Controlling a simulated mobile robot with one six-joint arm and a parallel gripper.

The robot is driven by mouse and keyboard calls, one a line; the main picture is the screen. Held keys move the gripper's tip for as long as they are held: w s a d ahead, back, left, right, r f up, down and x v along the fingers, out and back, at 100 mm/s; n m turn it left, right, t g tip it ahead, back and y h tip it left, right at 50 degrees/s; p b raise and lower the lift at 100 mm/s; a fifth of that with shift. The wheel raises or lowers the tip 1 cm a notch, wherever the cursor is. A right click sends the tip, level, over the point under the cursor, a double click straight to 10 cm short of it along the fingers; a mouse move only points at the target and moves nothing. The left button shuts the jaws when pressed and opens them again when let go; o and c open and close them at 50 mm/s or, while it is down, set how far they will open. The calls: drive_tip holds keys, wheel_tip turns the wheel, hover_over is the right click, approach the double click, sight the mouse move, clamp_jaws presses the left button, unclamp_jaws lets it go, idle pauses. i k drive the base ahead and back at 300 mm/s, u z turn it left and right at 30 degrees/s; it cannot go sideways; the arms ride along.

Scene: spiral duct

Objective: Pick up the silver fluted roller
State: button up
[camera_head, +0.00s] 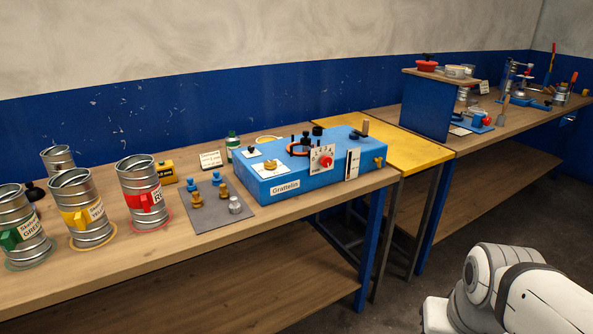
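A small silver piece (235,204) with a short rounded body stands at the right front of a dark grey mat (208,218) on the near wooden bench. It looks like the silver fluted roller, but it is too small for me to make out flutes. Two brass-coloured pieces (196,200) and two blue pieces (191,184) stand on the same mat. White links of my arm show at the lower right, well away from the mat. My gripper is not in view.
A blue box (290,188) labelled Grattelin, with knobs on top, stands just right of the mat. Several metal cans stand to the left, the nearest with a red handle (142,197). A yellow table (415,150) and another wooden bench (500,118) continue to the right.

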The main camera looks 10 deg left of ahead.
sight(235, 206)
drive_tip(key=u, duration=0.2)
drive_tip(key=i, duration=1.25)
drive_tip(key=u, duration=0.95)
drive_tip(key=i, duration=0.55)
drive_tip(key=u, duration=0.25)
drive_tip(key=k, duration=0.9)
drive_tip(key=u, duration=0.2)
drive_tip(key=i, duration=0.9)
drive_tip(key=z, duration=0.05)
